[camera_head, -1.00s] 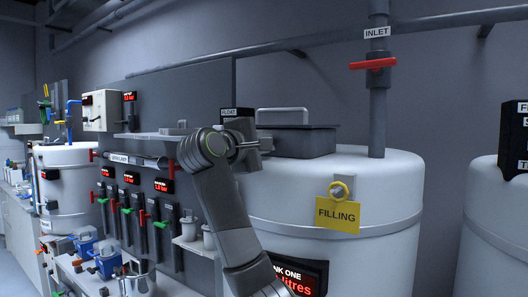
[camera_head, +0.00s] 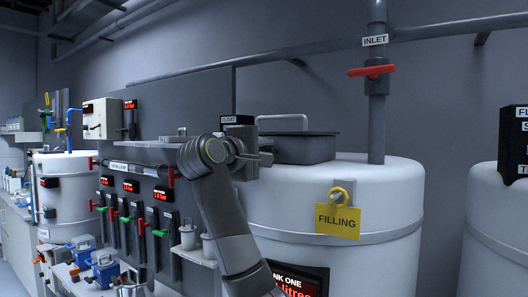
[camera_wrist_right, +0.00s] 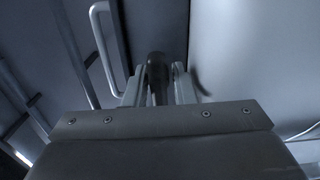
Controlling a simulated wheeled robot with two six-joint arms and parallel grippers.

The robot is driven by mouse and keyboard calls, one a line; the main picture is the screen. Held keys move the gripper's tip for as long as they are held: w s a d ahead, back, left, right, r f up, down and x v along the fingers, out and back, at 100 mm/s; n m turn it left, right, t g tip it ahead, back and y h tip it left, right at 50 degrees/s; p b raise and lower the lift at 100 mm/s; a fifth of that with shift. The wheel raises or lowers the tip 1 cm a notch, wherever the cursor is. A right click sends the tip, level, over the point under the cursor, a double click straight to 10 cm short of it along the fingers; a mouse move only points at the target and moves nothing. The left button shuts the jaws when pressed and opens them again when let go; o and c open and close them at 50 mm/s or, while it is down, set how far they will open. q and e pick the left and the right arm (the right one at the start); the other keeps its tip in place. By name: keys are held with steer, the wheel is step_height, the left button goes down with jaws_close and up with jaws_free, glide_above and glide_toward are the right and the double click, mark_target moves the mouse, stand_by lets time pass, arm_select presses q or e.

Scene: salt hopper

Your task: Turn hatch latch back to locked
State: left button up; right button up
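The white tank (camera_head: 290,200) has a dark grey hatch lid (camera_head: 305,148) with a pale bar handle on top. My right gripper (camera_head: 266,159) is at the left edge of the lid in the head view. In the right wrist view, a dark upright post, which looks like the hatch latch (camera_wrist_right: 158,72), stands between the two fingers of my right gripper (camera_wrist_right: 160,86). The fingers are close on both sides of it; I cannot tell if they press on it. The lid handle (camera_wrist_right: 103,45) shows at the upper left there. My left gripper is not in view.
A red-handled inlet valve (camera_head: 372,71) sits on the pipe behind the lid. A yellow FILLING tag (camera_head: 338,220) hangs on the tank front. A FLOAT box (camera_head: 237,120) is just behind my right gripper. A wall panel with several valves (camera_head: 140,220) is at the left.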

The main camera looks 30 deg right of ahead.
steer(key=shift+o, duration=1.1)
steer(key=b+v, duration=0.5)
steer(key=v, duration=1.2)
steer(key=shift+a, duration=0.25)
steer(key=shift+s, duration=0.1)
